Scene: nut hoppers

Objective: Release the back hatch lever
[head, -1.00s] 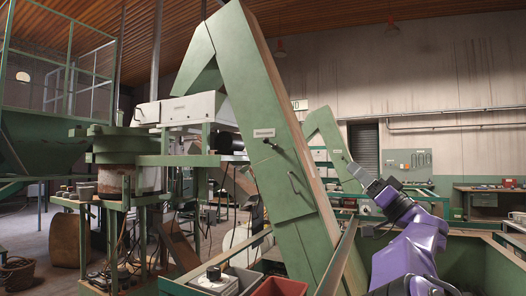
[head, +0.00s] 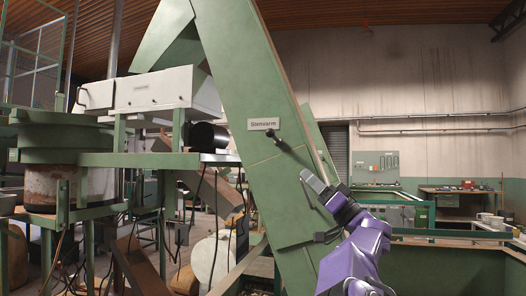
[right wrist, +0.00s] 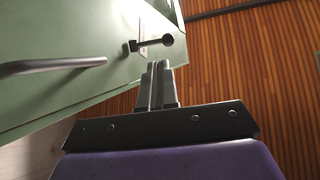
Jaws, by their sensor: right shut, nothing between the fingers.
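The lever (head: 275,138) is a short dark arm with a round knob on the slanted green conveyor housing (head: 235,95), just below a white label (head: 263,124). In the right wrist view the lever (right wrist: 150,43) lies just beyond my fingertips, with a small gap visible. A grey bar handle (right wrist: 52,65) sits on the green panel to the left. My right gripper (head: 312,182) is shut and empty, below and right of the lever in the head view, and it seems to cover the bar handle there. My left gripper is not in view.
A white machine box (head: 150,92) and a green-topped drum (head: 68,150) stand at left. Cables hang below them. A green bin edge (head: 450,242) runs at lower right. A workbench (head: 462,190) stands by the back wall.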

